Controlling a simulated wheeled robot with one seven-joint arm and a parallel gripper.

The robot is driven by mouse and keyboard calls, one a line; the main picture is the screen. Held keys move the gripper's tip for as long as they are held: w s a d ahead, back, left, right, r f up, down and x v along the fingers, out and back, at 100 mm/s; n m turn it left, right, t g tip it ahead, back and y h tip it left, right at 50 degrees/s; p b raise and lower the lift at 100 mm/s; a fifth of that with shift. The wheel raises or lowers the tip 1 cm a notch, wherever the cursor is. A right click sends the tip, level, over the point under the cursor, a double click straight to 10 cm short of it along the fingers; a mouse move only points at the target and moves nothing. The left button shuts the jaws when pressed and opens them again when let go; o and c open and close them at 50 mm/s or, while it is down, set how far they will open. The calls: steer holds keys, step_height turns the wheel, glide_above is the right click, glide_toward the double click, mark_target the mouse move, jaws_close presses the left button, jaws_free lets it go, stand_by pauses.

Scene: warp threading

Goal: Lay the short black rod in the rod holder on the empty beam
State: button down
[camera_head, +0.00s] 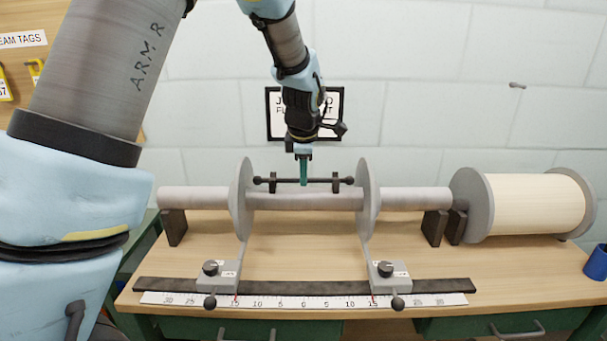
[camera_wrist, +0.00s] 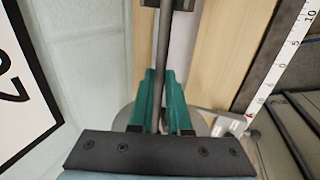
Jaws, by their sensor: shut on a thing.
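The short black rod (camera_head: 290,181), with a ball at each end, lies level above the empty beam (camera_head: 305,201). It also shows in the wrist view (camera_wrist: 162,45). The rod holder (camera_head: 335,184) has two black uprights on the beam, and the rod crosses both. I cannot tell whether it is fully seated in them. My gripper (camera_head: 304,183) points down with green fingers shut on the middle of the rod, between the uprights. In the wrist view the fingers (camera_wrist: 161,80) stand on either side of the rod.
Grey discs (camera_head: 243,200) and (camera_head: 369,200) flank the beam's middle. Black blocks (camera_head: 174,227) support its ends. A full cream roll (camera_head: 535,203) lies at the right and a blue cup (camera_head: 597,262) at the far right. A scale (camera_head: 330,299) runs along the table front.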

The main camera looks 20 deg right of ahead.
steer(key=shift+f, duration=0.3)
steer(key=c, duration=0.8)
jaws_free()
steer(key=b+v, duration=0.2)
steer(key=v, duration=0.9)
steer(key=shift+s, duration=0.1)
